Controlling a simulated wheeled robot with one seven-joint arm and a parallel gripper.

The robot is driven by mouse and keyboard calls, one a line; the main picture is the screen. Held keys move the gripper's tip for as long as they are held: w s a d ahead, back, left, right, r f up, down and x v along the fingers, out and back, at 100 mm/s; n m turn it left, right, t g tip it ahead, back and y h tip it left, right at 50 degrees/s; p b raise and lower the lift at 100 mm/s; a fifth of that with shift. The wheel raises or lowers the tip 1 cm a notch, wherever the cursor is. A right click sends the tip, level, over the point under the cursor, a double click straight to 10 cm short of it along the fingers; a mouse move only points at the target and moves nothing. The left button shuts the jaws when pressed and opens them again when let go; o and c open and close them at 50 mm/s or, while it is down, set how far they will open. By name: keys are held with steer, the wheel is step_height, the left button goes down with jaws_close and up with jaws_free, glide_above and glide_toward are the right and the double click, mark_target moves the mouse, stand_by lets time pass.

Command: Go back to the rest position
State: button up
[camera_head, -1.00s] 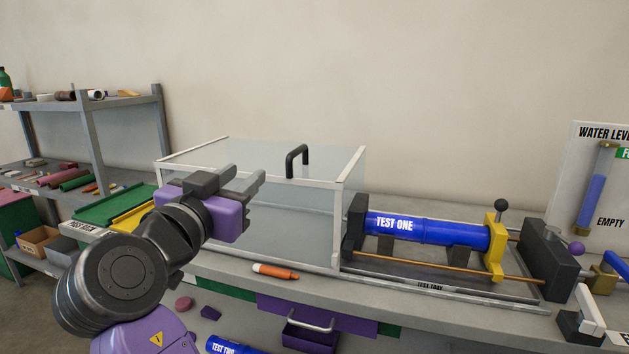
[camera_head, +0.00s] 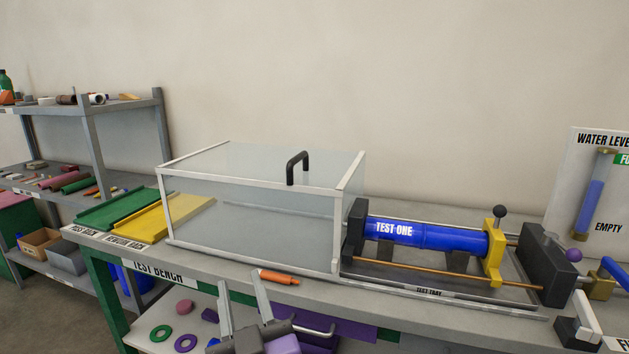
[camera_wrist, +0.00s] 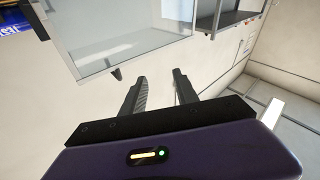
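My gripper (camera_head: 246,303) is low at the bottom of the head view, in front of the test bench (camera_head: 215,262). Its two fingers point up and are spread apart with nothing between them. In the wrist view my gripper (camera_wrist: 160,92) also shows two separate fingers with an empty gap. My arm behind it is mostly out of the head view.
A clear box with a black handle (camera_head: 297,167) stands on the bench. Right of it, a blue pipe marked TEST ONE (camera_head: 425,235) sits in a clamp rig. An orange marker (camera_head: 280,278) lies near the front edge. A shelf (camera_head: 128,102) stands at left.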

steer(key=s+d+f+m+p, duration=0.1)
steer(key=s+d+f, duration=0.4)
steer(key=s+d, duration=0.3)
steer(key=s+d+f+p, duration=0.1)
steer(key=s+d+f, duration=0.4)
steer(key=s+d, duration=0.3)
steer(key=s+d+f+m+g+h+p, duration=0.1)
steer(key=s+d+f+m+g+h, duration=0.1)
steer(key=s+d, duration=0.5)
steer(key=s+d+f+m+g+h+p, duration=0.2)
steer(key=s+d+h, duration=0.3)
steer(key=s, duration=1.1)
steer(key=d+m, duration=0.1)
steer(key=d, duration=0.2)
